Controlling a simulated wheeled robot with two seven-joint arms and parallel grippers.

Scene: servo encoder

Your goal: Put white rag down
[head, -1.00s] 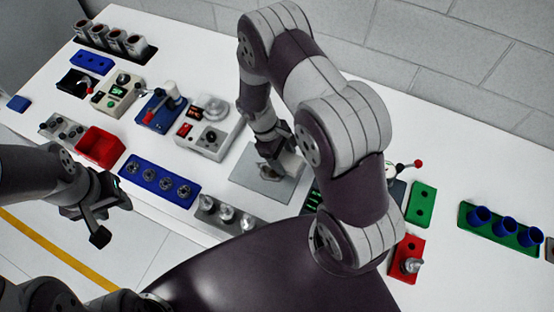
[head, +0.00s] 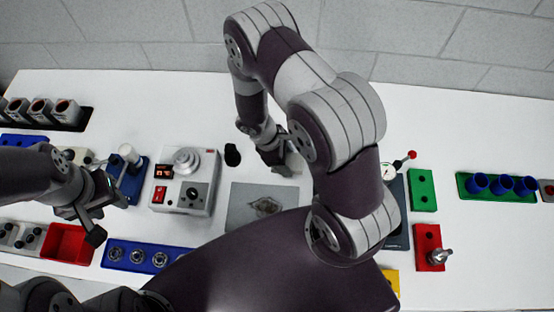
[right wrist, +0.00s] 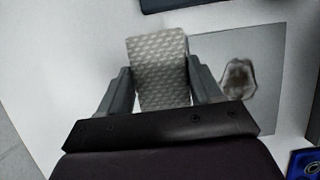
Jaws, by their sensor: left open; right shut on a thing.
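The white rag (right wrist: 158,62), pale with a woven pattern, is held between the two fingers of my right gripper (right wrist: 160,88) in the right wrist view. In the head view my right gripper (head: 280,165) is at the far right corner of the grey mat (head: 236,203), with a bit of the rag (head: 291,163) showing beside it. I cannot tell whether the rag touches the table. My left gripper (head: 105,210) is open and empty, above the left front of the table.
A brown stain (head: 265,206) lies on the mat. A red tray (head: 66,243) is at front left.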

